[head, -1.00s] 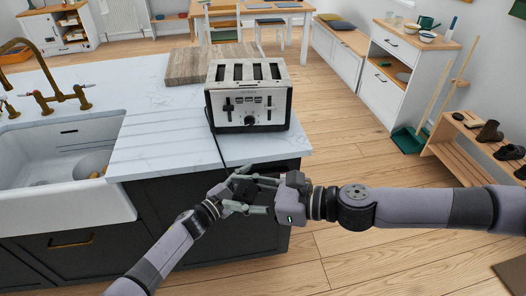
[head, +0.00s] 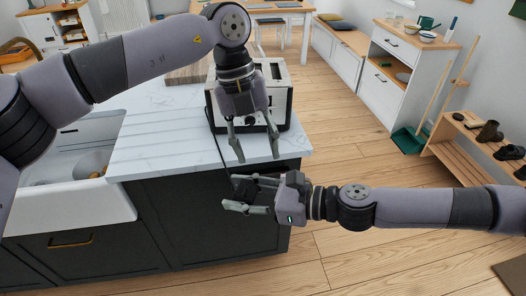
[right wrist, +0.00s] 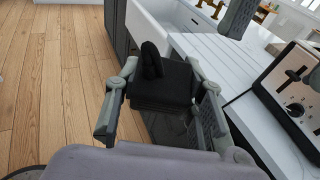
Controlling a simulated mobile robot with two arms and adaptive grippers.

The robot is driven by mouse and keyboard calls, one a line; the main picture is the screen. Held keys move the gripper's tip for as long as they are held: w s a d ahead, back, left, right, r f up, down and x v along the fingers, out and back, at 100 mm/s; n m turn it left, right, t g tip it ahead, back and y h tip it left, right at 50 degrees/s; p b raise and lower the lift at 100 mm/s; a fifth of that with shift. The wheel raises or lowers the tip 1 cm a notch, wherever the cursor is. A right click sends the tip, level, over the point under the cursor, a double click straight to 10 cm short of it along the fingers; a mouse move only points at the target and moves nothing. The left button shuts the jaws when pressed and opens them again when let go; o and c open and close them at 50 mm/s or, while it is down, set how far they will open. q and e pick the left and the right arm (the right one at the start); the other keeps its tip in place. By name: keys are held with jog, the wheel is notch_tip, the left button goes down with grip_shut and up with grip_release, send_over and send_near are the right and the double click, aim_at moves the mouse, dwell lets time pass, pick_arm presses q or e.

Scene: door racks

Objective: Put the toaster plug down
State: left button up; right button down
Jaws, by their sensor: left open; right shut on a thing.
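The silver and black toaster (head: 281,86) stands on the white worktop, partly hidden behind my left gripper. It also shows at the right of the right wrist view (right wrist: 292,92). My left gripper (head: 256,152) is open and empty, pointing down in front of the toaster. My right gripper (head: 236,192) is shut on the black toaster plug (head: 241,188), in front of the cabinet and below the worktop's edge. The right wrist view shows the plug (right wrist: 160,85) between the fingers. The dark cord (head: 220,152) runs from the toaster over the worktop edge towards the plug.
The worktop (head: 150,135) has bare room left of the toaster, beside the white sink (head: 65,205). A wooden board (head: 187,72) lies behind the toaster. Dark cabinet fronts (head: 190,235) stand below. A shoe rack (head: 462,145) is at the right.

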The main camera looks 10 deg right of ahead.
aim_at(250, 191)
jog(key=shift+s+d, duration=0.1)
jog(key=shift+d, duration=0.05)
pick_arm(q)
jog(key=s+r+m+t+y, duration=0.3)
jog(key=s+r+m+y, duration=0.15)
jog(key=s+m, duration=0.2)
pick_arm(e)
jog(key=shift+d+r, duration=0.1)
jog(key=shift+a, duration=0.25)
pick_arm(q)
jog(key=shift+n, duration=0.45)
jog(key=x, duration=1.2)
jog(key=shift+f, duration=0.15)
pick_arm(e)
jog(key=shift+d, duration=0.1)
pick_arm(q)
jog(key=shift+c, duration=0.4)
jog(key=shift+d, duration=0.1)
jog(key=c, duration=0.8)
jog(key=shift+c, duration=0.3)
pick_arm(e)
jog(key=c, duration=1.5)
grip_release()
jog(key=o, duration=0.5)
